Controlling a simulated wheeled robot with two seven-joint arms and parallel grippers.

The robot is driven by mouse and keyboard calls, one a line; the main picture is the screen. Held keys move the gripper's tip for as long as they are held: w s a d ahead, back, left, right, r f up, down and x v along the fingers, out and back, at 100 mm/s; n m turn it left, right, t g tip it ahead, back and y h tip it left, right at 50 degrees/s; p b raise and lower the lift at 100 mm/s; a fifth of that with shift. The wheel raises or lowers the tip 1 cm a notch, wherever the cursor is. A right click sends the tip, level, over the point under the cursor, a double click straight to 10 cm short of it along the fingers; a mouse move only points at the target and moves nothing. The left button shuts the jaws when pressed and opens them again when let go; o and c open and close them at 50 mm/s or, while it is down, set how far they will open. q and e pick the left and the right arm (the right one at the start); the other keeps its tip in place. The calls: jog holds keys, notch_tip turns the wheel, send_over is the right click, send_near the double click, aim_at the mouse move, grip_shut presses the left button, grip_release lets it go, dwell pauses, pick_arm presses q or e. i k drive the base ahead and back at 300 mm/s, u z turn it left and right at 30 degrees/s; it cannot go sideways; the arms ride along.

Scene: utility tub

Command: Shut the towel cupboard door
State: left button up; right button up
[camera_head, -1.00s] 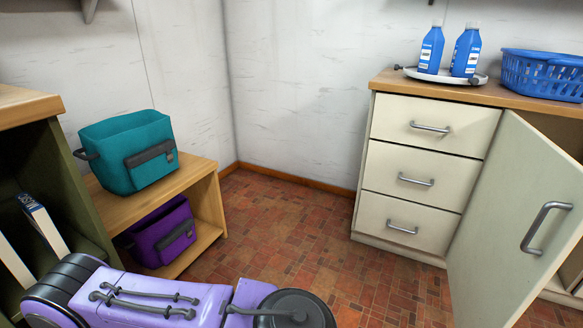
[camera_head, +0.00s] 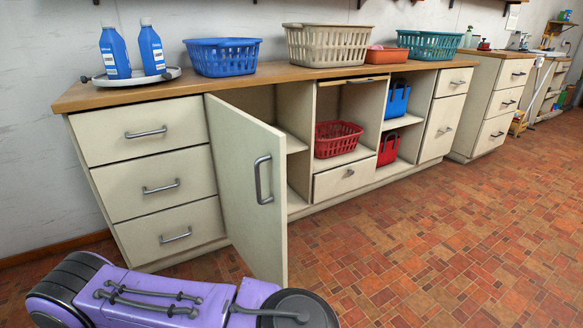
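A cream cupboard door (camera_head: 246,185) with a grey bar handle (camera_head: 263,180) stands open, swung out from the long cream cabinet. It is hinged on its left, beside the drawers, and its free edge points toward me. The compartment behind it (camera_head: 290,150) shows partly, with a shelf inside; no towels are visible. A purple arm part of mine lies across the bottom left, below the door. Neither of my grippers is in view.
Three drawers (camera_head: 158,168) are shut left of the door. The wooden counter (camera_head: 220,84) holds blue bottles, a blue basket (camera_head: 222,57) and other baskets. Red baskets (camera_head: 338,139) sit in open compartments to the right. The tiled floor (camera_head: 420,240) is clear in front and to the right.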

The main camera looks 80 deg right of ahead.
aim_at(250, 155)
jog(key=z, duration=2.35)
jog(key=i, duration=1)
jog(key=k, duration=1)
jog(key=z, duration=2.25)
jog(key=k, duration=0.95)
jog(key=u, duration=1.6)
jog(key=i, duration=0.8)
jog(key=z, duration=0.05)
